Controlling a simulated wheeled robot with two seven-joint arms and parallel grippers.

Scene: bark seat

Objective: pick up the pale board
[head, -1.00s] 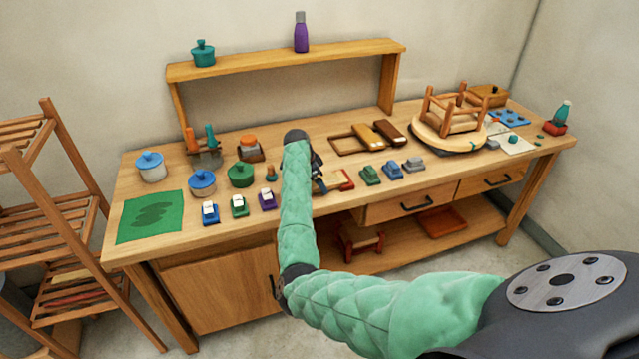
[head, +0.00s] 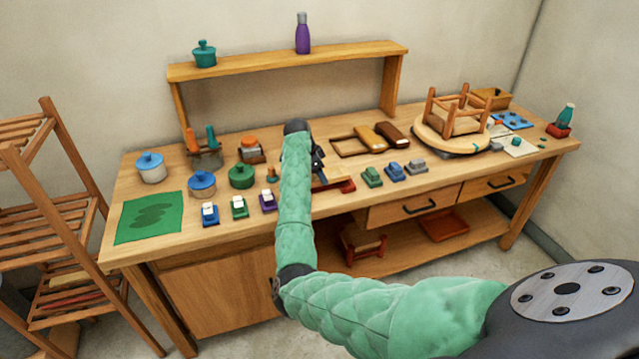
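My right arm reaches in from the lower right, over the front middle of the workbench. Its dark gripper (head: 320,173) is small and partly hidden by the green sleeve. I cannot tell whether its fingers are open or shut. My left gripper is not in view.
Green, blue and grey blocks (head: 394,172) stand right of the tray. White-topped blocks (head: 239,207) and lidded pots (head: 202,183) stand left of my arm. An upturned stool (head: 455,112) sits at the right. A raised shelf (head: 290,62) spans the back.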

